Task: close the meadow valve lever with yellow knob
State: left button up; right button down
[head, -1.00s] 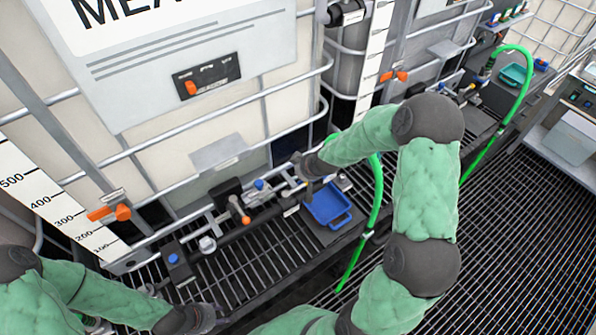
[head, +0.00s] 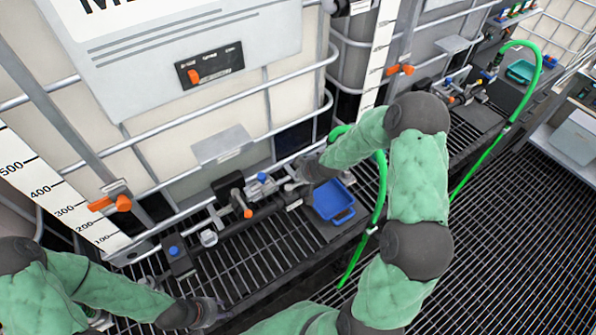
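The near tote (head: 285,88), whose cut-off label starts with "M", has a black pipe manifold along its foot. A black valve body (head: 228,188) with an orange-red lever end (head: 248,213) sits on it, beside a blue-capped fitting (head: 262,179). I cannot make out a yellow knob there. My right gripper (head: 299,174) is at the right part of this manifold; the wrist hides part of the fittings. Its fingers are too small to tell open from shut. My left gripper (head: 214,311) is low over the grating, apart from the manifold, its fingers unclear.
A blue tray (head: 333,203) lies right of the valve. A green hose (head: 381,205) hangs beside it, close to my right forearm. A blue-knobbed fitting (head: 176,252) stands at the left. Another tote with fittings is farther right. The dark grating floor (head: 520,220) at right is clear.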

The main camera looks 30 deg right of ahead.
jog(key=shift+s, duration=0.15)
dwell(0.4)
jog(key=p, duration=0.1)
jog(key=m+p, duration=0.1)
jog(key=shift+s+r+h+p, duration=0.15)
jog(key=shift+s+h+p, duration=0.15)
jog(key=shift+s+p, duration=0.1)
jog(key=s+m+h+p, duration=0.1)
jog(key=m+p, duration=0.1)
jog(key=m+h+p, duration=0.1)
jog(key=p, duration=0.1)
jog(key=shift+s+m+p, duration=0.3)
jog(key=shift+s+m, duration=0.1)
jog(key=s+a+m+g+h+p, duration=0.4)
jog(key=m+p, duration=0.3)
jog(key=m, duration=0.5)
jog(key=shift+s+g, duration=0.65)
jog(key=shift+g, duration=0.15)
jog(key=shift+a, duration=0.15)
